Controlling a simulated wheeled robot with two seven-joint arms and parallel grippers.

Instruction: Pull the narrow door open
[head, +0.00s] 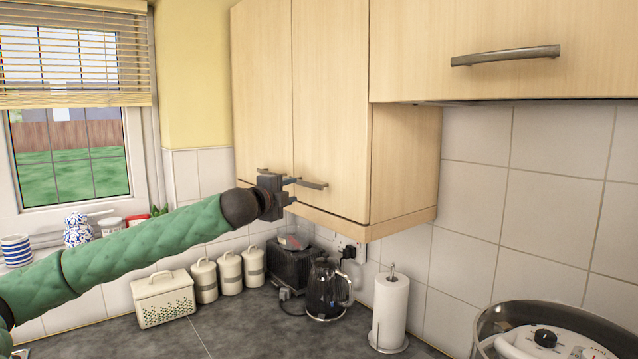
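Two tall light-wood cupboard doors hang side by side on the wall, a left door (262,90) and a right door (331,90). Both look shut. The left one looks slightly narrower, but I cannot tell for sure which is the narrow door. The right door has a grey bar handle (315,185) near its lower edge; the left door's handle (263,170) is partly hidden behind my gripper. My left gripper (292,190) is at the left end of the right door's handle, its fingers apart. I cannot tell whether it touches the handle. My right gripper is out of view.
A wide cupboard door with a handle (505,55) is at the upper right. Below stand a toaster (291,262), a kettle (326,290), a paper towel roll (390,310), canisters (229,272) and a bread bin (163,298). Space before the doors looks clear except for my arm.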

